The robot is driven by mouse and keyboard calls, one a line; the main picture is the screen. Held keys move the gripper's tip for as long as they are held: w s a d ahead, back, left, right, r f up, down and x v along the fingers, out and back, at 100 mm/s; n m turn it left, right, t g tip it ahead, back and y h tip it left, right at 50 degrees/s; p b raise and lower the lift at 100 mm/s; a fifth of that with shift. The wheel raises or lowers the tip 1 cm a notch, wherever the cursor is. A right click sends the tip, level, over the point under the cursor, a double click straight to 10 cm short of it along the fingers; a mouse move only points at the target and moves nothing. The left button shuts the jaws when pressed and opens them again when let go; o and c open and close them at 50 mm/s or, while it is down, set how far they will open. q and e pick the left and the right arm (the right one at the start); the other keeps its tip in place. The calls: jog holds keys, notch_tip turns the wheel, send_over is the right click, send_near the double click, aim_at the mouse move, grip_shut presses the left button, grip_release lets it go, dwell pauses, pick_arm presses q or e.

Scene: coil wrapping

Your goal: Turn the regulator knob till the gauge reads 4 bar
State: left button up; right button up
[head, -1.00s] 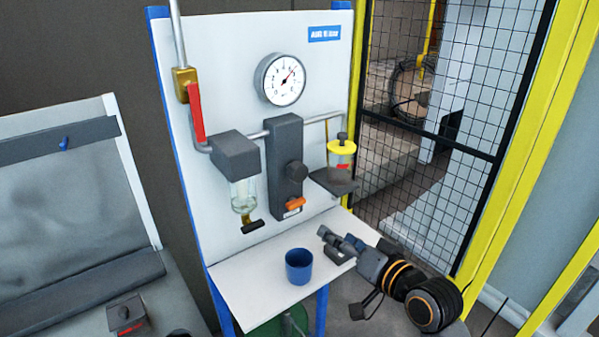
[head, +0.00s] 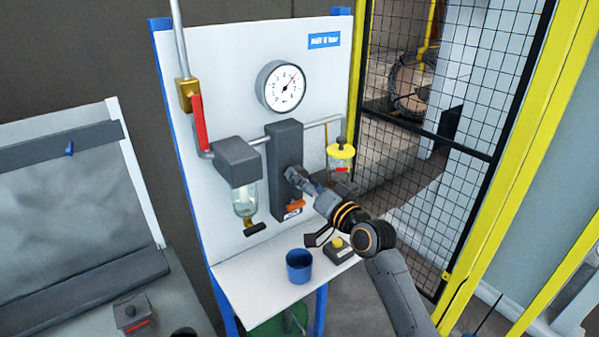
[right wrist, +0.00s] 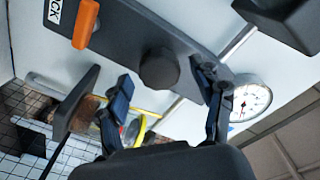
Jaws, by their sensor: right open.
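The regulator is a dark grey upright block (head: 284,143) on the white panel. Its round dark knob (right wrist: 159,70) shows in the right wrist view; my gripper mostly hides it in the head view. My right gripper (head: 296,178) is at the front of the block. In the right wrist view the open fingers (right wrist: 165,92) stand on either side of the knob, and I cannot tell whether they touch it. The round white gauge (head: 285,87) is above, its needle pointing to the upper right; its numbers are too small to read surely. My left gripper is not in view.
An orange tab (head: 296,205) sits low on the regulator. A filter bowl (head: 244,196) hangs left, a yellow-topped bowl (head: 341,152) right. A blue cup (head: 299,266) and a box with a yellow button (head: 338,249) stand on the shelf. A mesh fence (head: 440,130) is at right.

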jog(key=shift+x, duration=1.2)
jog(key=c, duration=1.1)
jog(key=shift+c, duration=0.2)
